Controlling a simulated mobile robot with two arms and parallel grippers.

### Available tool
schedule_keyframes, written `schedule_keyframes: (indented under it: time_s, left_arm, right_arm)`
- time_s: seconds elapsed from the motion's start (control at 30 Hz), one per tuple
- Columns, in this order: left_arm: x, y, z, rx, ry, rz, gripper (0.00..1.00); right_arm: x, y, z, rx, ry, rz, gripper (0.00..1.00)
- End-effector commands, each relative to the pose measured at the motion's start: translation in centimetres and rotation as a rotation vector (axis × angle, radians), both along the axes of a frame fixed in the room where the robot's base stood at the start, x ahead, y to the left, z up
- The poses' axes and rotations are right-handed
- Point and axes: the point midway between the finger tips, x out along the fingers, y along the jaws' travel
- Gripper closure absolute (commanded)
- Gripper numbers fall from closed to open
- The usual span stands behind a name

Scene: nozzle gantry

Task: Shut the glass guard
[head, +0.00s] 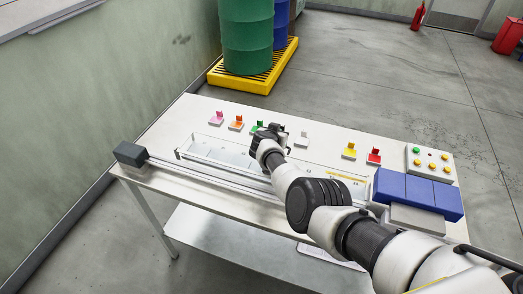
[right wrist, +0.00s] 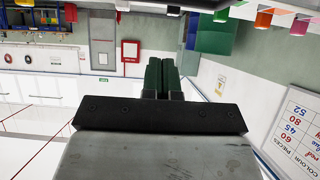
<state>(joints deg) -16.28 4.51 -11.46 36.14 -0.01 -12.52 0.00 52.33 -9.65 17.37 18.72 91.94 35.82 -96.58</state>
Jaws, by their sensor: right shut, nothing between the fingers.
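What looks like the glass guard (head: 217,153), a clear panel with a thin pale frame, runs along the middle of the white table, behind the long rail. My right arm crosses in front of its middle, and I cannot tell its exact angle. My right gripper (head: 272,132) is at the panel's far side, near the row of coloured pieces. Whether it touches the panel is not clear. In the right wrist view its two dark green fingers (right wrist: 161,76) are together with nothing between them. My left gripper is not in view.
A long rail (head: 205,171) with a dark end block (head: 130,153) runs along the table's front. Coloured pieces on small bases, such as the red one (head: 374,156), line the back. A blue block (head: 418,190) and a button box (head: 430,163) stand at the right.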

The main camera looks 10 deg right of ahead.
Motion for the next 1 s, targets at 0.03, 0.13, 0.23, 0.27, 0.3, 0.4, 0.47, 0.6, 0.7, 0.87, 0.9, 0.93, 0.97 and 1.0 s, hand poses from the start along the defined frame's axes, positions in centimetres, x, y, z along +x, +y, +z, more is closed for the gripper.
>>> schedule_keyframes:
  time_s: [0.03, 0.13, 0.23, 0.27, 0.3, 0.4, 0.47, 0.6, 0.7, 0.87, 0.9, 0.93, 0.97, 1.0]
  left_arm:
    - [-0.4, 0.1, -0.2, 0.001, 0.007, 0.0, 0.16]
    - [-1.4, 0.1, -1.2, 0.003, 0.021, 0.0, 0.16]
    - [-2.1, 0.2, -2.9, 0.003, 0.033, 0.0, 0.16]
    - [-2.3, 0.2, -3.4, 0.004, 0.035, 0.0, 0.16]
    - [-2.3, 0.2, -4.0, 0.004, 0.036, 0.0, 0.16]
    - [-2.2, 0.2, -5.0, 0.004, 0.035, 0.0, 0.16]
    - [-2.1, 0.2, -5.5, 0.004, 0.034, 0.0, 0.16]
    - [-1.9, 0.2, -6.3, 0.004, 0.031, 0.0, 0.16]
    - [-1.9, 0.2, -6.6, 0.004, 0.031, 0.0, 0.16]
    - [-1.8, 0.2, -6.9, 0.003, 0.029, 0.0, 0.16]
    - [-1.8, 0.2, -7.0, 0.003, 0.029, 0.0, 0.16]
    - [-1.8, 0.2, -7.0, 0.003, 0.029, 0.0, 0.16]
    - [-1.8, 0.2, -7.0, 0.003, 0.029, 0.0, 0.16]
    - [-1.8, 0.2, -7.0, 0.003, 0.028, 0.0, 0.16]
  right_arm:
    - [0.1, -0.1, -0.4, 0.02, 0.027, -0.002, 1.0]
    - [0.1, -0.4, -1.6, 0.061, 0.092, -0.013, 1.0]
    - [0.2, -0.8, -2.8, 0.115, 0.173, -0.024, 1.0]
    - [0.2, -0.8, -3.0, 0.132, 0.198, -0.024, 1.0]
    - [0.2, -0.7, -3.3, 0.153, 0.228, -0.02, 1.0]
    - [0.4, -0.3, -3.7, 0.189, 0.276, -0.007, 1.0]
    - [0.4, -0.2, -4.0, 0.199, 0.289, -0.002, 1.0]
    - [0.5, -0.3, -4.4, 0.203, 0.296, 0.002, 1.0]
    - [0.6, -0.3, -4.6, 0.201, 0.296, 0.002, 1.0]
    - [0.6, -0.4, -4.8, 0.202, 0.295, 0.001, 1.0]
    - [0.6, -0.4, -4.9, 0.202, 0.295, 0.001, 1.0]
    - [0.6, -0.4, -4.9, 0.202, 0.295, 0.001, 1.0]
    - [0.6, -0.4, -4.9, 0.202, 0.296, 0.0, 1.0]
    - [0.6, -0.4, -4.9, 0.202, 0.296, 0.0, 1.0]
